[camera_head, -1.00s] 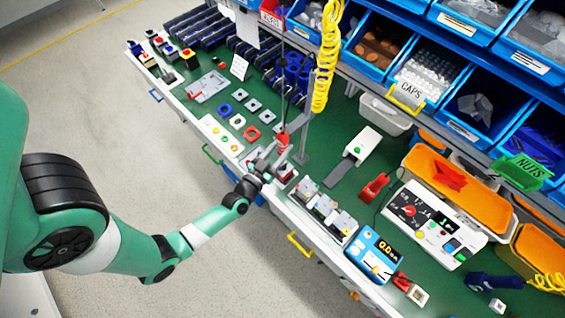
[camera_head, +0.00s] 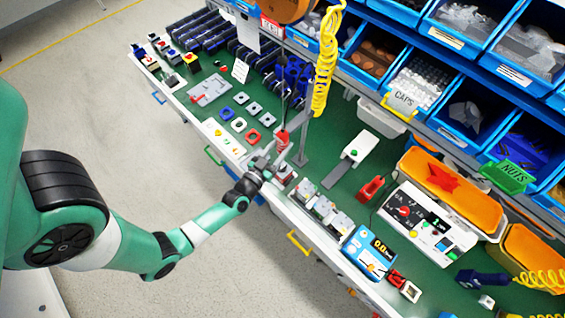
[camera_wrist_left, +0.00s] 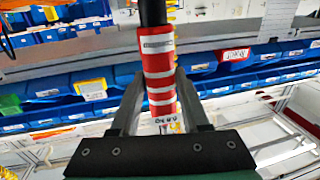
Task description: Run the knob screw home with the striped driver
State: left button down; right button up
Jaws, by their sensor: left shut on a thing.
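The striped driver (camera_head: 282,141) has a red body with pale bands and hangs upright on a dark line above the bench's front edge. It also shows in the left wrist view (camera_wrist_left: 158,72), standing between my fingers. My left gripper (camera_head: 276,158) is shut on the driver's lower part; it also shows in the left wrist view (camera_wrist_left: 162,115). A small pale block with a reddish part (camera_head: 285,178) sits just below the gripper, partly hidden. I cannot make out the knob screw or whether the driver's tip touches anything. My right gripper is not in view.
A grey post (camera_head: 303,145) stands close behind the driver, beside a coiled yellow hose (camera_head: 322,75). A row of small units (camera_head: 323,208) and a blue meter (camera_head: 369,250) lie to the right. Coloured square plates (camera_head: 239,124) lie to the left. Blue bins (camera_head: 468,115) fill the back.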

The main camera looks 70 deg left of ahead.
pick_arm(q)
jog(key=shift+c, duration=1.6)
grip_release()
jog(key=shift+p+v, duration=1.15)
jog(key=shift+v, duration=1.85)
jog(key=shift+s+d, duration=0.35)
jog(key=shift+s, duration=0.1)
